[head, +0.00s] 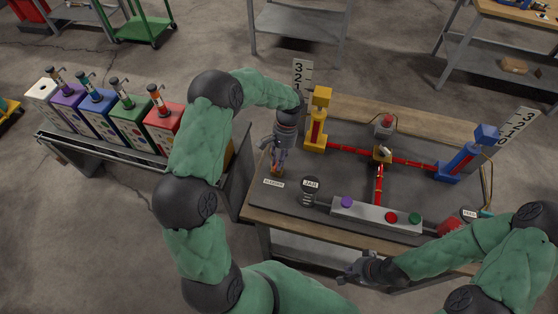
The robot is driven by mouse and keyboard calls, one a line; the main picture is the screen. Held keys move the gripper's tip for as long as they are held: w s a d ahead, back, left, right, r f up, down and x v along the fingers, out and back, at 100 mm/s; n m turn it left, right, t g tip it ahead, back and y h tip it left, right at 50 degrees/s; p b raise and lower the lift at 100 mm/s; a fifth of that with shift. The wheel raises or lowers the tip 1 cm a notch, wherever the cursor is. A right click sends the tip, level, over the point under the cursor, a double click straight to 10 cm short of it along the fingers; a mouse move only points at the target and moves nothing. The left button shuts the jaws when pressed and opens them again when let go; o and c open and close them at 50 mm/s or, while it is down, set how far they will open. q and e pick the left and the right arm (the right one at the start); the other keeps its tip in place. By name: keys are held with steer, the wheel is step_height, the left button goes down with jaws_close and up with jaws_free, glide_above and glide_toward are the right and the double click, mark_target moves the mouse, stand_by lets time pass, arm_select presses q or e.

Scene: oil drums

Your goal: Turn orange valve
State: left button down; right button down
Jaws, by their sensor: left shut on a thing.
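The orange valve (277,171) stands at the left end of the dark board on the workbench, behind a small white label. It is small and partly hidden by my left gripper (277,163), which points down from above. The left gripper's fingers are shut on the valve. How far the valve is turned cannot be made out. My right gripper (347,272) is low in front of the bench's front edge, away from the valve. Its fingers are too small and dark to tell whether they are open.
The workbench (256,217) carries a yellow column (319,120), a blue column (469,155), red pipes (412,162), a dark jar (310,191) and a grey button box (376,216). Coloured drums (128,115) stand on a rack at left. Shelves stand behind, with open floor between.

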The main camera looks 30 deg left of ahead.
stand_by(0.5)
arm_select(q)
steer(key=c, duration=1.1)
jaws_free()
steer(key=shift+c, duration=0.2)
steer(key=v, duration=1.2)
steer(key=shift+r, duration=0.1)
